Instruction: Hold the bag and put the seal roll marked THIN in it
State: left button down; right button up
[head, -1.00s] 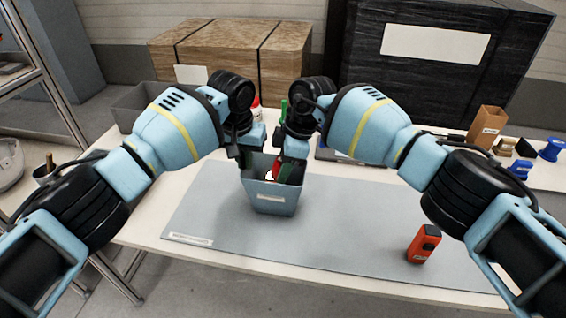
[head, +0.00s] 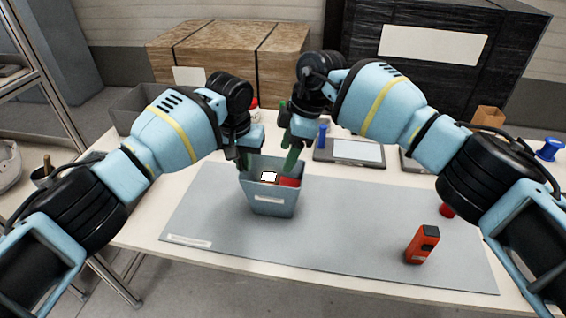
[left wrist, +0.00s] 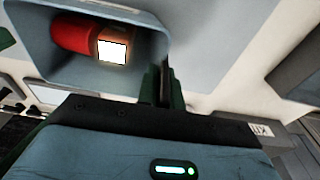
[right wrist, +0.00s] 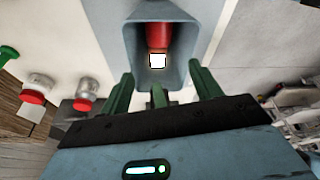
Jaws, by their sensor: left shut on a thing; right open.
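The grey-blue bag (head: 272,208) stands open on the grey mat, with a small label on its front. A red roll (head: 290,182) with a blank-looking white label (head: 269,177) lies inside it; I cannot read any marking. The roll also shows in the left wrist view (left wrist: 73,35) and the right wrist view (right wrist: 158,37). My left gripper (head: 243,160) is shut on the bag's rim at the left back. My right gripper (head: 291,158) is open and empty, just above the back right of the bag's mouth, its fingers apart from the roll.
An orange-red device (head: 422,245) stands at the mat's right, a red item (head: 446,210) partly behind my right arm. A blue spool (head: 322,136) and a flat device (head: 350,151) are behind the mat.

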pick_arm(q)
jog(key=shift+a+f, duration=0.1)
pick_arm(e)
jog(key=v, duration=0.6)
jog(key=shift+r, duration=0.2)
pick_arm(q)
jog(key=c, duration=1.5)
grip_release()
jog(key=r, duration=0.4)
jog(key=s+r, duration=0.1)
jog(key=r, duration=0.7)
jog(key=shift+s+a, duration=0.1)
jog(key=shift+s, duration=0.1)
jog(key=shift+r, duration=0.1)
pick_arm(e)
jog(key=shift+r, duration=0.1)
